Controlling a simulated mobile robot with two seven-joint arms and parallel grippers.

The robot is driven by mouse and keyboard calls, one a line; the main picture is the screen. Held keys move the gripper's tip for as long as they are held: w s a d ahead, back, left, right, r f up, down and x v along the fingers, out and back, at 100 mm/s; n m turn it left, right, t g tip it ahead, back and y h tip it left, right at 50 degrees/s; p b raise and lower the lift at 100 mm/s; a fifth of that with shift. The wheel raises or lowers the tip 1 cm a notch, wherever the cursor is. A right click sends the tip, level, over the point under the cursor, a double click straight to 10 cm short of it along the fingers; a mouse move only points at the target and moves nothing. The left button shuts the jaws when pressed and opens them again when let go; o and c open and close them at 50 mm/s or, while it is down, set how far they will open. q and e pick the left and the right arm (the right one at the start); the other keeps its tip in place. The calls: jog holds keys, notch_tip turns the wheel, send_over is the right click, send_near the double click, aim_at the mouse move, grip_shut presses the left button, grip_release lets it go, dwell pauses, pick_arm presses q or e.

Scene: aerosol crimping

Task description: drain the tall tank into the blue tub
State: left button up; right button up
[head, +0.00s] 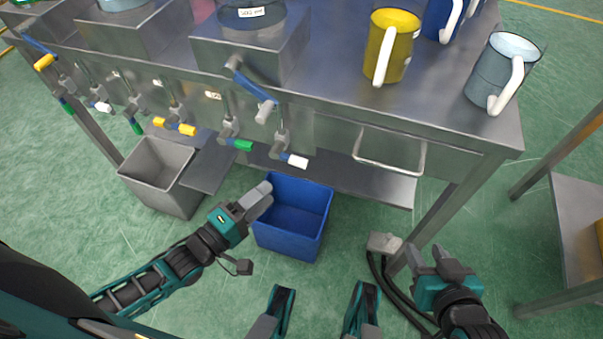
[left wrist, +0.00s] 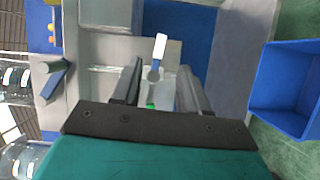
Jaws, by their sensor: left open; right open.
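The blue tub (head: 292,218) stands on the floor under the bench's front edge; the left wrist view shows it at the right (left wrist: 290,92). A dark tank with a white label (head: 250,18) stands on a metal box above it, its top cut off. I cannot tell which tank is the tall one. Below are a white-handled valve (head: 297,160) and a green-handled valve (head: 240,145). My left gripper (head: 262,196) is open and empty by the tub's left rim. In its wrist view, a white handle (left wrist: 160,46) shows beyond the fingertips. My right gripper (head: 434,256) is open and empty.
A grey tub (head: 160,178) stands to the left of the blue one. Yellow-handled (head: 180,127) and other valves line the bench front (head: 335,130). A yellow mug (head: 392,48) and a grey mug (head: 500,75) stand on top. A metal rail (head: 390,165) juts out at right.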

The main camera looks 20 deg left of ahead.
aim_at(295, 164)
pick_arm(q)
jog(key=shift+y, duration=0.6)
jog(key=b+x, duration=0.3)
jog(key=x, duration=0.8)
jog(key=shift+w+a+r, duration=0.1)
jog(key=shift+w, duration=0.55)
pick_arm(e)
jog(key=shift+s+f, duration=0.15)
jog(key=shift+f, duration=0.7)
pick_arm(q)
grip_shut()
pick_arm(e)
jog(key=shift+f, duration=0.15)
jog(key=shift+s, duration=0.1)
